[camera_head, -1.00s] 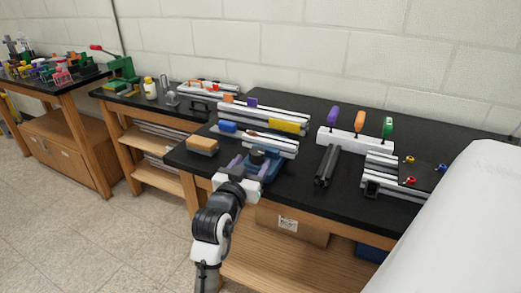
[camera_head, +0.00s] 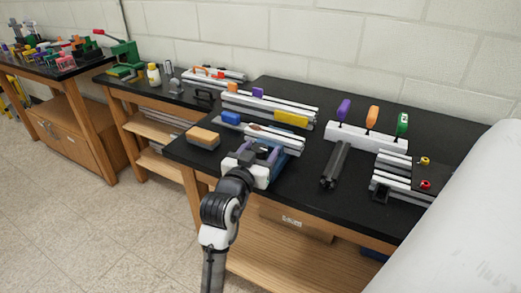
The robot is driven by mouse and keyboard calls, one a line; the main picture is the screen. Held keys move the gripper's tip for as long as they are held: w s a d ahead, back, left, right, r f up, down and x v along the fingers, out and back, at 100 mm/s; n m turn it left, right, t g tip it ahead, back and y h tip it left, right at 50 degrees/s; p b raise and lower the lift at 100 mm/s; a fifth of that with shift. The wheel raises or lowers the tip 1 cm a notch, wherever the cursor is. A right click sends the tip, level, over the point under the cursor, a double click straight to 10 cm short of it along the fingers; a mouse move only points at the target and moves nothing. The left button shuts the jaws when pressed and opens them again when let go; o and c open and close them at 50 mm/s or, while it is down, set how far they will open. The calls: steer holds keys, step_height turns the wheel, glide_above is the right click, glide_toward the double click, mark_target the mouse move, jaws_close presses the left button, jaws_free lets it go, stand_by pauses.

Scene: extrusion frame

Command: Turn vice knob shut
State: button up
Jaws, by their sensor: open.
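The blue vice (camera_head: 287,165) stands at the front edge of the black bench, below a silver extrusion (camera_head: 272,136). Its dark knob (camera_head: 246,157) faces me and is partly hidden by my gripper. My gripper (camera_head: 252,157) is open, with one purple-grey finger on the left of the knob and the other on its right. I cannot tell whether the fingers touch the knob. My white and black wrist and arm reach up from below and cover the lower front of the vice.
An orange-topped block (camera_head: 203,138) lies left of the vice. A black extrusion (camera_head: 335,164) lies to the right, before a white rack (camera_head: 366,136) of coloured-handled tools. Bare bench lies between the vice and black extrusion.

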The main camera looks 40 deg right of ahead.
steer(key=c, duration=1)
steer(key=shift+f+m+g+h+b, duration=0.2)
steer(key=shift+m+g+h+b, duration=0.4)
steer(key=shift+b, duration=0.6)
steer(key=shift+r+m+g+b, duration=0.2)
steer(key=shift+m+g+b, duration=0.1)
steer(key=shift+g+b, duration=0.35)
steer(key=o, duration=1)
steer(key=b+v, duration=0.3)
steer(key=v, duration=1.1)
